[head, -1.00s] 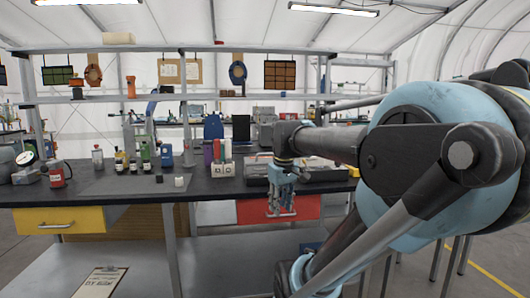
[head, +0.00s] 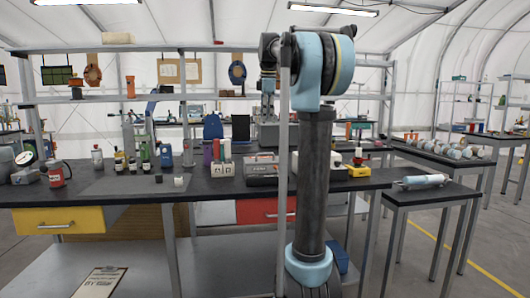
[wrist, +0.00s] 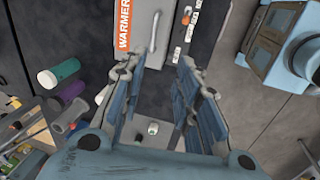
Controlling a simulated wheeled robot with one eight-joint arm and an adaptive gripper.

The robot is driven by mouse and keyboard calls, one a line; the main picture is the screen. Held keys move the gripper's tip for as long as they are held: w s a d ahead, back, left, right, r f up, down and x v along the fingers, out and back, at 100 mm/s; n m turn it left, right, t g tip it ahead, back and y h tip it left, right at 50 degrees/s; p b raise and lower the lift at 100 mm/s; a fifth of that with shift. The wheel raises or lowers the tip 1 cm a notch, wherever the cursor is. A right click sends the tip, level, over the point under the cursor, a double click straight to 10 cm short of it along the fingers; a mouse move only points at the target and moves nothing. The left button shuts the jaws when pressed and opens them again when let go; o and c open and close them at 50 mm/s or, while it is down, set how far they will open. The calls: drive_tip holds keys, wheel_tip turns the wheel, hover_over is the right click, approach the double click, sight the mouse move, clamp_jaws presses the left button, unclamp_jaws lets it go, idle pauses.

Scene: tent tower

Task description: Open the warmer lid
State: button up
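The warmer (head: 262,171) is a grey box on the dark bench top, just left of my upright arm in the head view. In the wrist view its pale lid (wrist: 178,12) carries a bar handle (wrist: 154,32) beside an orange "WARMER" label (wrist: 124,32). The lid looks closed. My gripper (wrist: 163,62) has its two blue fingers spread apart with nothing between them. The handle lies just beyond the fingertips in the picture, apart from them.
A yellow block (head: 359,171) sits to the right. A metal shelf (head: 215,97) spans above the bench. The front bench edge is clear.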

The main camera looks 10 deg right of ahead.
drive_tip(key=shift+n, duration=0.3)
drive_tip(key=w+f, duration=0.1)
drive_tip(key=f, duration=0.4)
drive_tip(key=w+f, duration=0.2)
drive_tip(key=f, duration=0.4)
drive_tip(key=w+f, duration=0.1)
drive_tip(key=f, duration=0.4)
drive_tip(key=shift+w+f, duration=0.15)
drive_tip(key=shift+w, duration=0.2)
clamp_jaws()
